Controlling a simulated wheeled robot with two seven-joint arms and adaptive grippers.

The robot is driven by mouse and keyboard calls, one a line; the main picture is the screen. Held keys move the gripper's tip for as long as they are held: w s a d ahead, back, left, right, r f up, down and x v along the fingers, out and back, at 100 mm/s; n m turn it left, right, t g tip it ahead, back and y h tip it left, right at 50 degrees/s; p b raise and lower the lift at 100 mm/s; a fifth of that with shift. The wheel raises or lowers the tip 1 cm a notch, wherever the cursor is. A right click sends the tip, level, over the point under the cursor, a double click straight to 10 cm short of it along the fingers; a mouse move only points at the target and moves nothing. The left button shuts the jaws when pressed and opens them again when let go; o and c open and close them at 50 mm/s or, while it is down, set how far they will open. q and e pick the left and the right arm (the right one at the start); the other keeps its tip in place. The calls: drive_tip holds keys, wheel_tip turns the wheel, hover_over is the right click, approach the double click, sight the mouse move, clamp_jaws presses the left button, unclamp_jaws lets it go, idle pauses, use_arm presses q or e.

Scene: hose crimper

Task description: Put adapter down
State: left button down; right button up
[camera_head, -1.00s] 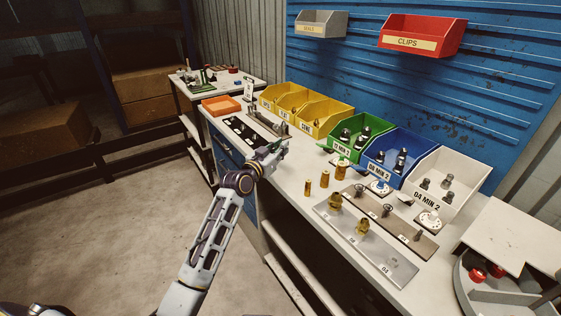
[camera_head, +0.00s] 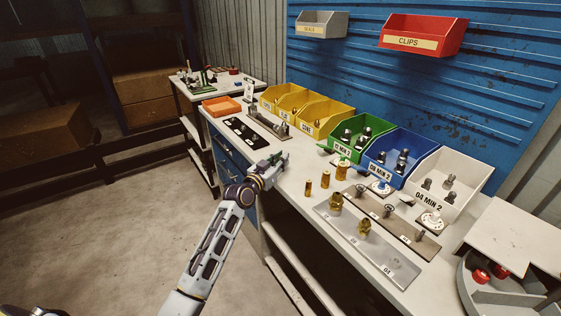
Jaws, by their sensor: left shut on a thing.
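My left gripper (camera_head: 280,160) is over the front edge of the workbench, left of the brass cylinders. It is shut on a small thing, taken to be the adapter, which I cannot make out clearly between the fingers. A grey metal plate (camera_head: 398,268) on the bench carries brass fittings, one (camera_head: 336,201) toward its left end and another (camera_head: 364,227) near its middle; its right end, marked 04, looks bare. My right gripper is not in view.
Brass cylinders (camera_head: 325,180) stand left of the plate. Behind it lies a brown strip (camera_head: 422,246) with metal parts. Yellow (camera_head: 325,118), green (camera_head: 353,138), blue (camera_head: 397,160) and white (camera_head: 440,183) bins line the back. A black tray (camera_head: 232,122) lies left of the gripper.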

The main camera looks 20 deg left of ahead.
use_arm(q)
drive_tip(key=c, duration=1.9)
unclamp_jaws()
drive_tip(key=shift+f, duration=0.1)
drive_tip(key=o, duration=0.5)
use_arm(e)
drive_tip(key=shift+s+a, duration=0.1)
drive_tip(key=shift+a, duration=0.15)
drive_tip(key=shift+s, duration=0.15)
